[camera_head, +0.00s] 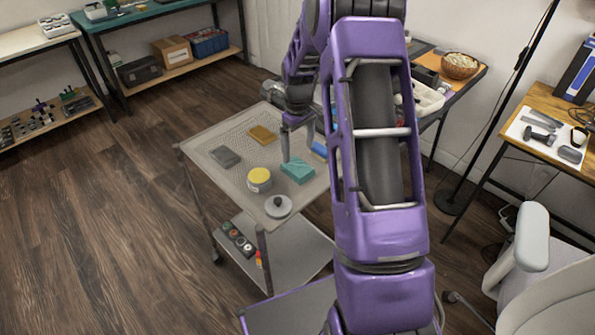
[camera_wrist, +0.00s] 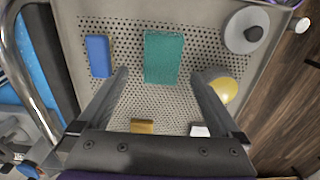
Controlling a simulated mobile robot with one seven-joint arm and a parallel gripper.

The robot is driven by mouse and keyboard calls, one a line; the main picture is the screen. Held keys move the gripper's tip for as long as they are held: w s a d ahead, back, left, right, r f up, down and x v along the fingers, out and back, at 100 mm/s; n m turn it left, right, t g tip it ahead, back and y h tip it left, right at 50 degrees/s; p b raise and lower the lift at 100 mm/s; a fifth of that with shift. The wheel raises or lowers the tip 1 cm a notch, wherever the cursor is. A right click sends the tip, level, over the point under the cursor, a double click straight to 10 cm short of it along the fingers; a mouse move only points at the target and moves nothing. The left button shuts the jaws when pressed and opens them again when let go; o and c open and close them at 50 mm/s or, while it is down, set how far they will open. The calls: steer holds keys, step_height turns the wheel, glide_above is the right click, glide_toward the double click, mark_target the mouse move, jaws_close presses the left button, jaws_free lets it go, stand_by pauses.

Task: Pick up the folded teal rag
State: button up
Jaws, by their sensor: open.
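The folded teal rag (camera_head: 298,171) lies flat on the perforated top of a grey cart (camera_head: 215,140). In the wrist view the rag (camera_wrist: 163,57) is a teal rectangle, upper middle, its lower part between the fingertip lines. My gripper (camera_head: 297,145) is open and empty above the cart top, by the rag's far side in the head view. In the wrist view my gripper (camera_wrist: 160,76) has its two fingers spread wider than the rag, one to each side. The exact height above the rag is hard to tell.
A side table (camera_head: 468,78) stands behind my arm.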

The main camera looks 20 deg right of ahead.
mark_target(297, 166)
step_height(297, 166, down, 7)
steer(key=shift+a+r+b, duration=0.15)
steer(key=shift+b, duration=0.25)
steer(key=c, duration=1.2)
